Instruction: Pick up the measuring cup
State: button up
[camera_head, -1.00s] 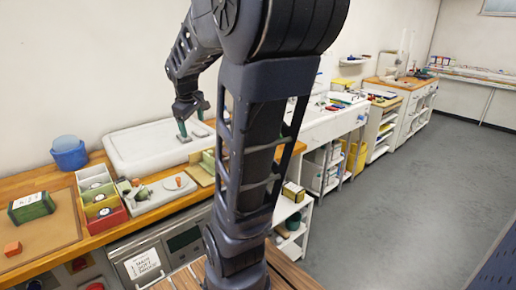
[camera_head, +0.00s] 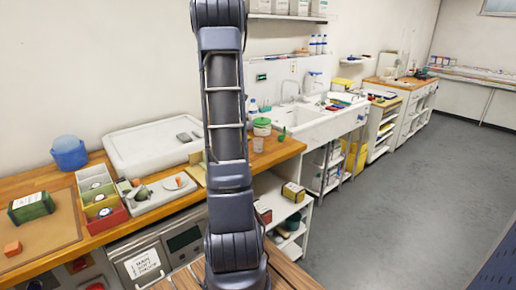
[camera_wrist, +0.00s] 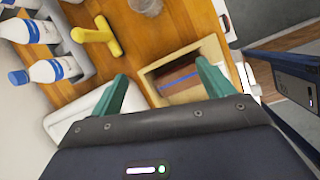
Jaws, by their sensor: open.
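A small clear cup (camera_head: 258,144), which may be the measuring cup, stands on the wooden counter right of my arm in the head view. A blue round vessel (camera_head: 69,152) stands at the back left of the counter; I cannot tell which of the two is the measuring cup. My gripper is not visible in the head view, where my arm rises out of the top. In the wrist view my gripper (camera_wrist: 162,80) is open, its green fingertips apart with nothing held. A translucent round object (camera_wrist: 147,6) is cut by the top edge there.
A white tray (camera_head: 125,148) lies at the wall. Red, green and cream bins (camera_head: 114,219) stand at the left. A green-lidded tub (camera_head: 262,122) is near the sink (camera_head: 305,127). The wrist view shows bottles (camera_wrist: 55,70), a yellow T-shaped thing (camera_wrist: 98,36) and an open wooden box (camera_wrist: 160,96).

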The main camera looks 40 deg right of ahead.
aim_at(258, 145)
jog(key=d+f+n, duration=0.1)
jog(key=d+f, duration=0.3)
jog(key=d+f+n, duration=0.1)
jog(key=d+f, duration=0.3)
jog(key=d+f+n+g, duration=0.1)
jog(key=d+f, duration=0.3)
jog(key=f, duration=0.1)
jog(key=shift+w+d, duration=0.35)
jog(key=shift+w, duration=0.05)
jog(key=shift+d+x, duration=0.2)
jog(key=shift+x, duration=2.45)
jog(key=shift+s+r, duration=0.1)
jog(key=shift+r, duration=0.05)
jog(key=c, duration=1.1)
